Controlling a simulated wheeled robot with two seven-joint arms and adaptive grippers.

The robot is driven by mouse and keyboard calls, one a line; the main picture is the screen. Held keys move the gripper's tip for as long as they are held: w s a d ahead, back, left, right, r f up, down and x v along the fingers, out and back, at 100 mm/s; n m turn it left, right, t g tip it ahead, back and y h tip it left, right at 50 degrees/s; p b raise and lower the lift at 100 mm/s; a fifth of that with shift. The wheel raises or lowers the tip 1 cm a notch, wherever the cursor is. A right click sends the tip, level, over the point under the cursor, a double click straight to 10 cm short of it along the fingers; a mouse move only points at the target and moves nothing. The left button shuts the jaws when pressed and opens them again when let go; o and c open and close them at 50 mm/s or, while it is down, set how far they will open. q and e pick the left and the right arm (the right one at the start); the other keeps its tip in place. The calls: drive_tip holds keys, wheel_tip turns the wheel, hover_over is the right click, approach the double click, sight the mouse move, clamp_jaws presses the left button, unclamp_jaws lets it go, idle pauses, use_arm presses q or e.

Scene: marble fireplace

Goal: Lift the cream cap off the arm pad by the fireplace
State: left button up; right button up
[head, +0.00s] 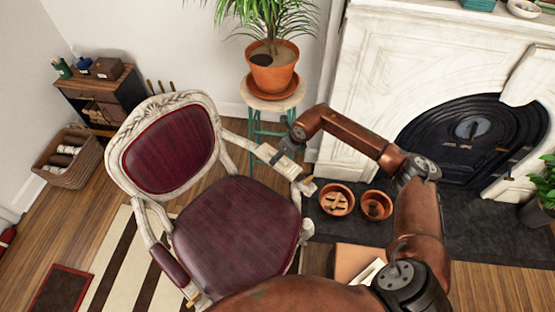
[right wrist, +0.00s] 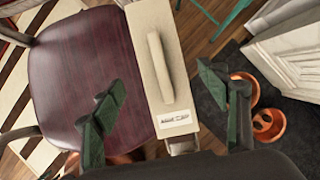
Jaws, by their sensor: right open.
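The cream cap (head: 286,167) lies over the arm pad of the chair arm on the fireplace side. In the right wrist view the cream cap (right wrist: 143,45) is a long flat cover with a raised bar handle (right wrist: 159,66) along it and a small white label near one end. The pad under it is hidden. My right gripper (head: 286,149) is over the cap in the head view. In the wrist view its two green-padded fingers (right wrist: 160,82) are apart, one on each side of the handle, with nothing visibly gripped. My left gripper is not in view.
The burgundy chair seat (head: 236,230) lies beside the cap. A potted plant on a stool (head: 272,100) stands behind. Two terracotta bowls (head: 337,200) sit on the dark hearth before the marble fireplace (head: 372,65). An open cardboard box (head: 352,262) is on the floor.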

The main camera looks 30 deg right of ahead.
sight(280, 161)
drive_tip(key=b+x, duration=0.1)
drive_tip(key=x, duration=0.3)
drive_tip(key=shift+d, duration=0.15)
drive_tip(key=shift+w+f, duration=0.15)
drive_tip(key=shift+f, duration=0.1)
drive_tip(key=shift+r, duration=0.1)
drive_tip(key=c, duration=1.2)
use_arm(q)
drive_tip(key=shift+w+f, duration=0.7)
use_arm(e)
drive_tip(key=shift+c, duration=0.2)
